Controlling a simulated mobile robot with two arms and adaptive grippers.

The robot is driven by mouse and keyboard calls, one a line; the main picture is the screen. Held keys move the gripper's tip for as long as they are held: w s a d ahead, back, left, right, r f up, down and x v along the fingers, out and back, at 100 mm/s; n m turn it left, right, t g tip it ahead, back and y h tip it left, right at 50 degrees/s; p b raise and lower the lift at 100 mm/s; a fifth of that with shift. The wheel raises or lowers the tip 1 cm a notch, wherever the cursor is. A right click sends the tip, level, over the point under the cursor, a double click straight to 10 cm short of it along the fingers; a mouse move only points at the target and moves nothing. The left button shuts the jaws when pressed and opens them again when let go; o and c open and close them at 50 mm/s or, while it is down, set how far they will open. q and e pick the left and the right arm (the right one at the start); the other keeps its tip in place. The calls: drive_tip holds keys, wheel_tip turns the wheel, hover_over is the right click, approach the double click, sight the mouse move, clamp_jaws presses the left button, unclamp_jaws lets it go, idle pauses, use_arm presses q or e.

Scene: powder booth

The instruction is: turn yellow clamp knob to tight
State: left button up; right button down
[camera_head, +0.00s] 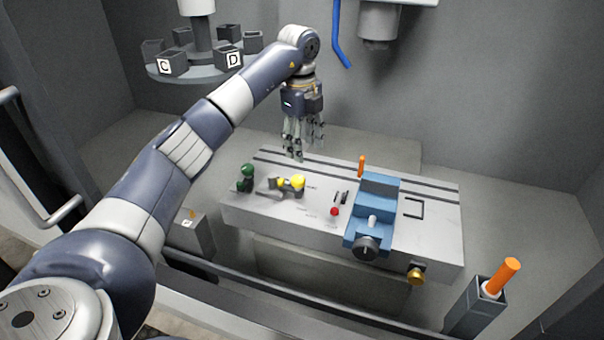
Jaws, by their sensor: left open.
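A yellow clamp knob (298,182) sits on the left part of the grey slotted table (270,211), on a small clamp with a short bar. Markings on the table near it are too small to read. My left gripper (303,146) is open and empty, pointing down above the back left part of the table. It is apart from the yellow knob, which shows below it in the picture. My right gripper is out of view.
A green knob (246,177) stands left of the yellow one. A red knob (334,211) and a blue vise (377,207) are to the right. A brass knob (416,274) is at the front edge. A lettered carousel (190,73) and a spindle (379,22) hang behind.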

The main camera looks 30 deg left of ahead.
sight(298, 178)
use_arm(q)
drive_tip(key=shift+n, duration=0.3)
drive_tip(key=f+p, duration=0.1)
drive_tip(key=f, duration=0.2)
drive_tip(key=a+f+p, duration=0.1)
drive_tip(key=f, duration=0.2)
drive_tip(key=f+p, duration=0.1)
drive_tip(key=f, duration=0.1)
drive_tip(key=shift+s+a+f, duration=0.25)
drive_tip(key=shift+s+f, duration=0.15)
drive_tip(key=shift+f, duration=0.6)
drive_tip(key=c, duration=1.1)
